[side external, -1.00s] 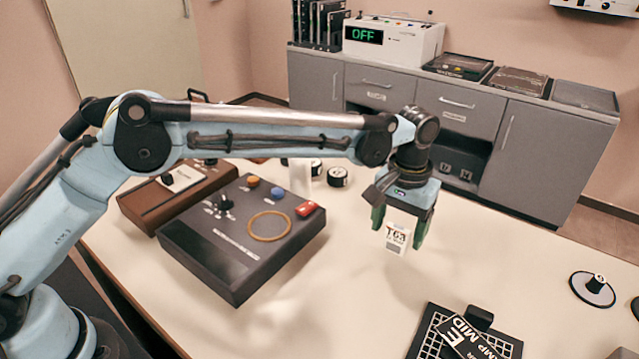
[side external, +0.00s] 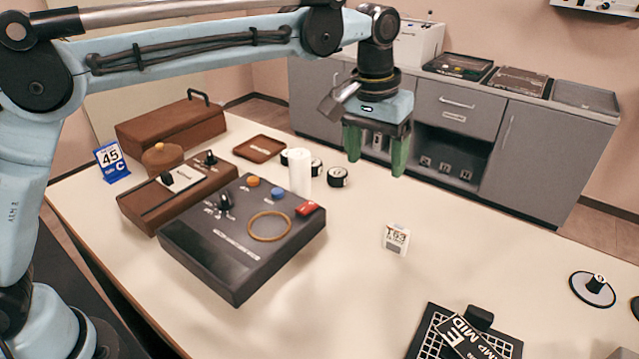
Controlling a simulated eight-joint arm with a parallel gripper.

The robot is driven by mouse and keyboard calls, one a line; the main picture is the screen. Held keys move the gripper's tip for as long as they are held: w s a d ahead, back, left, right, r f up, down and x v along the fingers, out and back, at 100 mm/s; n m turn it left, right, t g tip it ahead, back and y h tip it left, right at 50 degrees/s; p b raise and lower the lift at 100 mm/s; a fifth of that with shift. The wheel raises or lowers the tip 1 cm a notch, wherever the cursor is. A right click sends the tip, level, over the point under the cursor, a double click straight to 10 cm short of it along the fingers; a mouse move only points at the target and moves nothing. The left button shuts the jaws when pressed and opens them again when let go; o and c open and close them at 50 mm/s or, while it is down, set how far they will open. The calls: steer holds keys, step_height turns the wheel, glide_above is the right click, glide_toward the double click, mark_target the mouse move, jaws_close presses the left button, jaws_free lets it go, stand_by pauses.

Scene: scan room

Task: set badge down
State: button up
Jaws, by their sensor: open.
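The badge (side external: 396,239) is a small white card with dark print. It stands upright on the pale table (side external: 340,290), right of the dark control box, with nothing touching it. My gripper (side external: 376,168) is up and behind the badge in the picture, a little to its left. Its two green fingers point down, spread apart, with nothing between them.
A dark control box (side external: 235,270) with knobs stands to the left. Black rolls (side external: 338,177) and a white cylinder (side external: 299,173) stand behind it. A black grid tray (side external: 428,335) lies at front right. The table around the badge is clear.

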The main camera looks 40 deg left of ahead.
steer(key=s+a+r+t, duration=0.2)
steer(key=s+a+t, duration=0.1)
steer(key=s+a, duration=0.8)
steer(key=s+a+f+t, duration=0.1)
steer(key=s+a+f, duration=0.1)
steer(key=s+a+f+t, duration=0.1)
steer(key=s+a+f, duration=0.1)
steer(key=s+a, duration=0.1)
steer(key=s+a+f+t, duration=0.1)
steer(key=s+a+f, duration=0.2)
steer(key=shift+a+y, duration=0.2)
steer(key=shift+y, duration=0.1)
